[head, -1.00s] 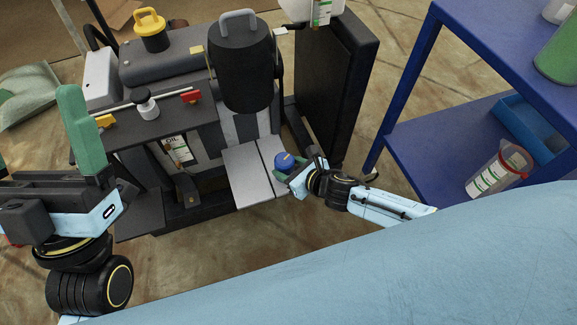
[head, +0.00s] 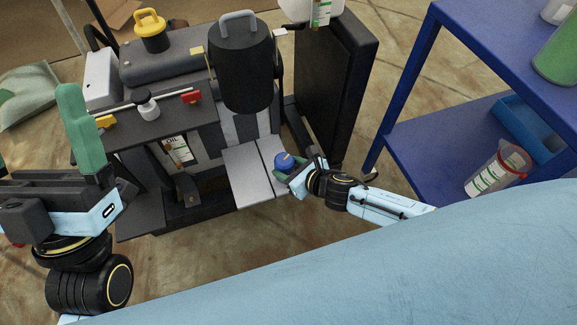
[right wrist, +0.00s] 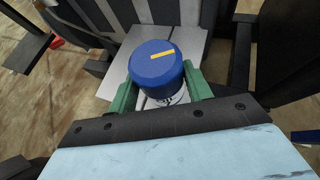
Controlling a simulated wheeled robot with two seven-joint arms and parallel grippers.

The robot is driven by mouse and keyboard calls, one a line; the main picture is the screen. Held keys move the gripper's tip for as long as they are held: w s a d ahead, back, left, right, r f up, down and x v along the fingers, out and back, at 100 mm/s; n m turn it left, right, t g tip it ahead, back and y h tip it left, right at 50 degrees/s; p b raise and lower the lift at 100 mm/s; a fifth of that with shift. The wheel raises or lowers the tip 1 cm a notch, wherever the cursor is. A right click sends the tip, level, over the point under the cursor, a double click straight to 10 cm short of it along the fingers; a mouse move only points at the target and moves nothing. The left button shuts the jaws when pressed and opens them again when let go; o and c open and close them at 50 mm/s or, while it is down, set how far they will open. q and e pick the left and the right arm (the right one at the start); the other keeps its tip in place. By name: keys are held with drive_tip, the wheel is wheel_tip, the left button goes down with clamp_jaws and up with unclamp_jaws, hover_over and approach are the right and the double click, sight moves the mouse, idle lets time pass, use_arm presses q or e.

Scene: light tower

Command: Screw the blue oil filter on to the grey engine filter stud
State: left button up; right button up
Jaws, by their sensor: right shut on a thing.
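The blue oil filter (head: 285,161) is upright in my right gripper (head: 289,168), in front of the engine (head: 195,110) at the edge of a pale grey plate (head: 247,170). In the right wrist view the filter's blue cap (right wrist: 156,63) has a yellow mark, and green fingers (right wrist: 157,90) close on it from both sides. A pale lower part with dark print shows below the cap. I cannot make out the grey filter stud. My left gripper (head: 42,150) is at the far left, its green fingers wide apart, one mostly cut off by the picture edge.
A blue shelf (head: 425,140) stands at the right with a blue bin (head: 527,133) and a clear jug (head: 498,170). A black radiator (head: 335,90) stands right of the engine. A black canister (head: 240,65) rises above the plate. Open floor lies in front.

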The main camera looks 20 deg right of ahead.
drive_tip(key=shift+f+b, duration=0.9)
drive_tip(key=shift+f, duration=0.2)
idle(0.3)
drive_tip(key=o, duration=1.2)
drive_tip(key=shift+o, duration=0.2)
